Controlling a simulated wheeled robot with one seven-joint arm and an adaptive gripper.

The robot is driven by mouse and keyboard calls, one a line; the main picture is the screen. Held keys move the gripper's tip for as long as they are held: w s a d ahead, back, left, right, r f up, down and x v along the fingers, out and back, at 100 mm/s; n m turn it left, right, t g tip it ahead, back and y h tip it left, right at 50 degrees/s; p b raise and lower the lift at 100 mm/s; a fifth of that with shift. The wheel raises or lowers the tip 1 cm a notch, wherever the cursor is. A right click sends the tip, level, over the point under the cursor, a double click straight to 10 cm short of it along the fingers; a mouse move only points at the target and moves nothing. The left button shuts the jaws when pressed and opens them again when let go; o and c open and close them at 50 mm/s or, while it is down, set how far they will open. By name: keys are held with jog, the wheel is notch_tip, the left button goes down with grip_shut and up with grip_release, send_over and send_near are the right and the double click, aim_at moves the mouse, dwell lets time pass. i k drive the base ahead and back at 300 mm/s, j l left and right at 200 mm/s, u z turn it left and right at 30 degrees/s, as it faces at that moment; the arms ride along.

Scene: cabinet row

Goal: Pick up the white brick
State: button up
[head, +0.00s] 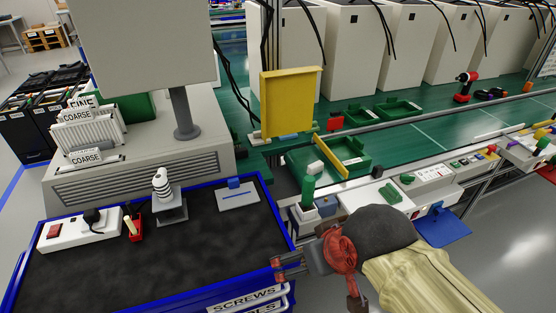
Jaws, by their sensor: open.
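A small white block (315,168), which looks like the white brick, sits at the top of an upright green piece (308,190) to the right of the dark-topped cart. The green piece rises from a small white holder (304,212). My gripper (280,266) is at the cart's right edge, below and slightly left of the white block, and apart from it. Its fingers point left and are open, with nothing visible between them. My arm comes in from the lower right and hides part of the bench front.
The blue-rimmed cart (110,262) carries a power strip (75,230), a grey stand with a striped white piece (163,186), and a white plate (238,196). A yellow panel (290,100) stands behind a green tray (326,160). Open floor lies at lower right.

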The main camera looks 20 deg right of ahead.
aim_at(314, 169)
jog(key=i+l, duration=0.1)
jog(key=l, duration=0.35)
jog(key=i+l, duration=0.1)
jog(key=l, duration=0.85)
jog(key=i, duration=0.05)
